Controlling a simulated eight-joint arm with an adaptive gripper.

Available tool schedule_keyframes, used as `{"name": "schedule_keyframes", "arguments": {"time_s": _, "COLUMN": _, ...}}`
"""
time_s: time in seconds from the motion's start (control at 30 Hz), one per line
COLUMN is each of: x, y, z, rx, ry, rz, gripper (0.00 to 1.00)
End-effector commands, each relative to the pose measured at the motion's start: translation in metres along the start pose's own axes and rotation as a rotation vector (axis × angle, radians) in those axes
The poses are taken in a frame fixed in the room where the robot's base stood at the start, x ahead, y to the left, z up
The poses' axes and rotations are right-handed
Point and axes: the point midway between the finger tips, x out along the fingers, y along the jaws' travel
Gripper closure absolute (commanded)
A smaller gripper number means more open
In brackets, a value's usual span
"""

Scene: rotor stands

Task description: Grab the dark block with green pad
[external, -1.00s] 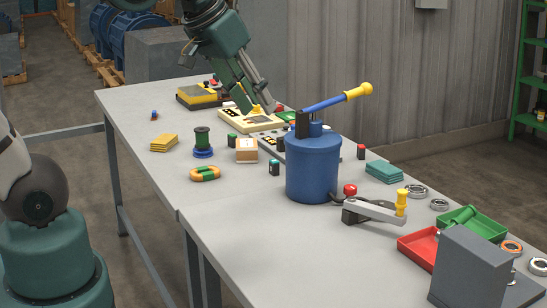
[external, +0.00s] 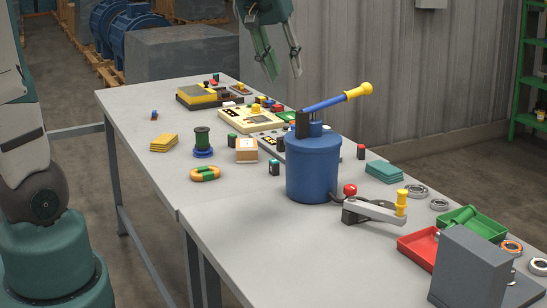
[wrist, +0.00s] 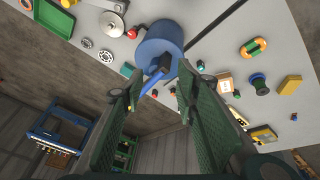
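A small dark block with green on it (external: 232,140) stands on the grey table, left of a wooden box. A similar small dark block with a greenish face (external: 274,167) stands closer to the blue cylinder; I cannot tell for sure which one bears the green pad. Small dark blocks also show in the wrist view near the box, one of them greenish (wrist: 237,94). My gripper (external: 285,76) hangs high above the far side of the table, fingers apart and pointing down. In the wrist view my gripper (wrist: 160,82) has nothing between its fingers.
A blue cylinder (external: 312,168) with a yellow-tipped lever rises mid-table. A cream tray (external: 252,120), a green spool (external: 203,140), an orange-green ring (external: 205,174) and teal pads (external: 384,172) lie around. The left front table area is clear.

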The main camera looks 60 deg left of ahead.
Motion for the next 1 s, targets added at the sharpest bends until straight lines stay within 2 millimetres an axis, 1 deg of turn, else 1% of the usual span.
{"name": "schedule_keyframes", "arguments": {"time_s": 0.03, "x": 0.005, "y": -0.004, "z": -0.012, "rx": -0.024, "ry": -0.005, "rz": -0.007, "gripper": 0.70}}
{"name": "schedule_keyframes", "arguments": {"time_s": 0.1, "x": 0.011, "y": -0.009, "z": -0.026, "rx": -0.056, "ry": -0.014, "rz": -0.017, "gripper": 0.70}}
{"name": "schedule_keyframes", "arguments": {"time_s": 0.47, "x": 0.050, "y": -0.043, "z": -0.095, "rx": -0.220, "ry": -0.055, "rz": -0.065, "gripper": 0.70}}
{"name": "schedule_keyframes", "arguments": {"time_s": 0.77, "x": 0.089, "y": -0.080, "z": -0.147, "rx": -0.359, "ry": -0.087, "rz": -0.105, "gripper": 0.70}}
{"name": "schedule_keyframes", "arguments": {"time_s": 1.0, "x": 0.123, "y": -0.117, "z": -0.185, "rx": -0.471, "ry": -0.112, "rz": -0.138, "gripper": 0.70}}
